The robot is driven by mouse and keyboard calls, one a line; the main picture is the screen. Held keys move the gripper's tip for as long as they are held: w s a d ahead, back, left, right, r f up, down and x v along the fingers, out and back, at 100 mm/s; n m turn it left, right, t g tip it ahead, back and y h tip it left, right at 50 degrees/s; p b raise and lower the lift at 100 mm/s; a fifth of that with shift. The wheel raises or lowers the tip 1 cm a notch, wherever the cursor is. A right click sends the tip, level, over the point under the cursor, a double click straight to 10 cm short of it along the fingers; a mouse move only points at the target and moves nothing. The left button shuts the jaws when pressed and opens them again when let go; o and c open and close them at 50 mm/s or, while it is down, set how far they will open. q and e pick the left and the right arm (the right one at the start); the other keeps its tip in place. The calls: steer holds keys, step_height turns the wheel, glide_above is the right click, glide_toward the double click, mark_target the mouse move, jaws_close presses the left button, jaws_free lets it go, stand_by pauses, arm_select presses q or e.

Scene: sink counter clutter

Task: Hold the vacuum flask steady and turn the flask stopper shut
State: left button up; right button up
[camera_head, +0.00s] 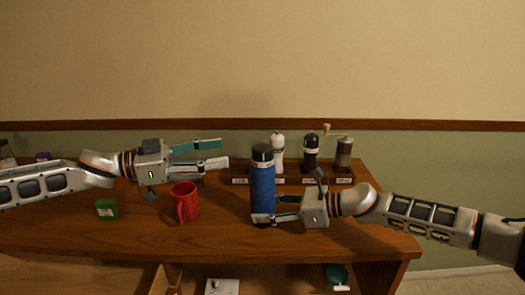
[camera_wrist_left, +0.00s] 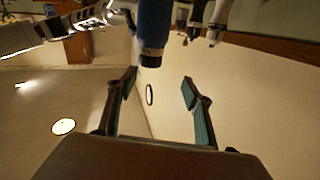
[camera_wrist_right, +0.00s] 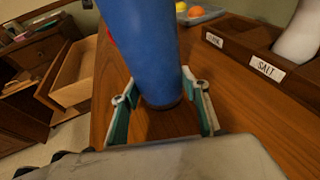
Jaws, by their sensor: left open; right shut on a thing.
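The blue vacuum flask (camera_head: 262,190) stands upright on the wooden counter, with the dark stopper (camera_head: 262,153) on its top. My right gripper (camera_head: 264,208) is shut on the flask low down, near its base. The right wrist view shows the fingers (camera_wrist_right: 158,100) on both sides of the blue body (camera_wrist_right: 138,45). My left gripper (camera_head: 222,153) is open and empty, left of the stopper and at about its height. In the left wrist view the flask (camera_wrist_left: 153,25) appears inverted beyond the open fingers (camera_wrist_left: 158,86). How tightly the stopper sits cannot be told.
A red mug (camera_head: 185,202) stands left of the flask, below my left gripper. Behind the flask a labelled wooden rack (camera_head: 295,181) holds a white shaker (camera_head: 277,155), a black mill (camera_head: 310,155) and a grinder (camera_head: 343,155).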

mark_target(262, 151)
arm_select(q)
steer(key=shift+g+h, duration=0.3)
steer(key=shift+g, duration=0.1)
steer(key=x, duration=0.4)
steer(key=s+x, duration=0.1)
steer(key=x, duration=0.6)
steer(key=shift+s+d+f, duration=0.1)
steer(key=shift+d+f, duration=0.05)
steer(key=shift+d, duration=0.35)
steer(key=shift+c, duration=0.4)
steer(key=c, duration=1.1)
